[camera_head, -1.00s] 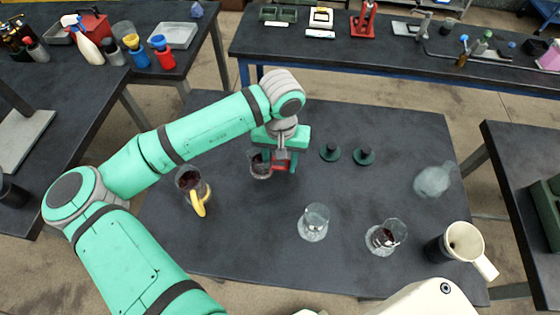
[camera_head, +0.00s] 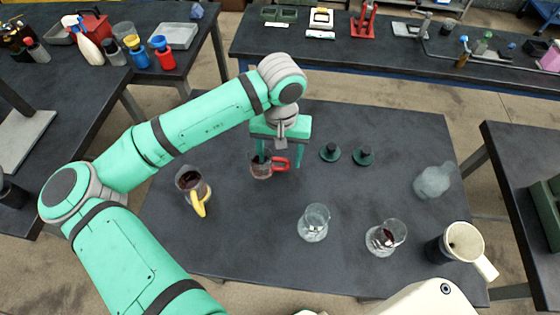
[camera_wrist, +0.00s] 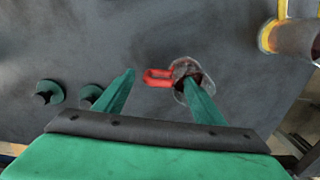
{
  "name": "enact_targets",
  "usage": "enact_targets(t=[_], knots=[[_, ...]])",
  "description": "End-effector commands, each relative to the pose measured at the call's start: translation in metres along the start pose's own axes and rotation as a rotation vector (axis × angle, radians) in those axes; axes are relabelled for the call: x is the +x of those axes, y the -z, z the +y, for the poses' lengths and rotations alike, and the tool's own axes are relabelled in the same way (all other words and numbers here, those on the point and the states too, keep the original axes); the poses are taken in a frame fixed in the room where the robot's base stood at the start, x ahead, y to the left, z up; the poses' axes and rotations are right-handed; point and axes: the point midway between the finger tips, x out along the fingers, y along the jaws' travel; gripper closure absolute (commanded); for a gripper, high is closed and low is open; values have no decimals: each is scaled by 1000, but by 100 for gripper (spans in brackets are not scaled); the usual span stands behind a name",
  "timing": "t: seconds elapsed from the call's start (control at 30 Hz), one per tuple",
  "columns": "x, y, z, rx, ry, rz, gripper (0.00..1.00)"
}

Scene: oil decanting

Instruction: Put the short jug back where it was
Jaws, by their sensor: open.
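The short jug (camera_head: 261,168) is a small clear vessel with dark red liquid and a red handle on its right. It stands upright on the dark table, left of the table's middle. It also shows in the wrist view (camera_wrist: 181,69), its handle pointing left. My gripper (camera_head: 279,163) is open above the jug, with its fingers spread. In the wrist view (camera_wrist: 163,79) one finger overlaps the jug's body in the picture and the other is on the far side of the handle. I cannot tell whether either finger touches it.
A taller jug with a yellow handle (camera_head: 191,183) stands to the left. Two green stoppers (camera_head: 346,154) lie to the right. Two glass beakers (camera_head: 313,223) (camera_head: 384,238), a clear flask (camera_head: 434,181) and a cream mug (camera_head: 463,243) stand further right. The table's middle is clear.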

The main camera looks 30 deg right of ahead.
Motion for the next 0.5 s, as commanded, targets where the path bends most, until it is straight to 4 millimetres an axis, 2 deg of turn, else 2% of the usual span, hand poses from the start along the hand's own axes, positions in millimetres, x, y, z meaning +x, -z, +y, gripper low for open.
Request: enact_targets(t=[0.1, 0.3, 0.5], knots=[[-26, 1, 1, 2, 0, 2, 37], [-61, 1, 1, 3, 0, 1, 37], [-80, 1, 1, 1, 0, 1, 37]])
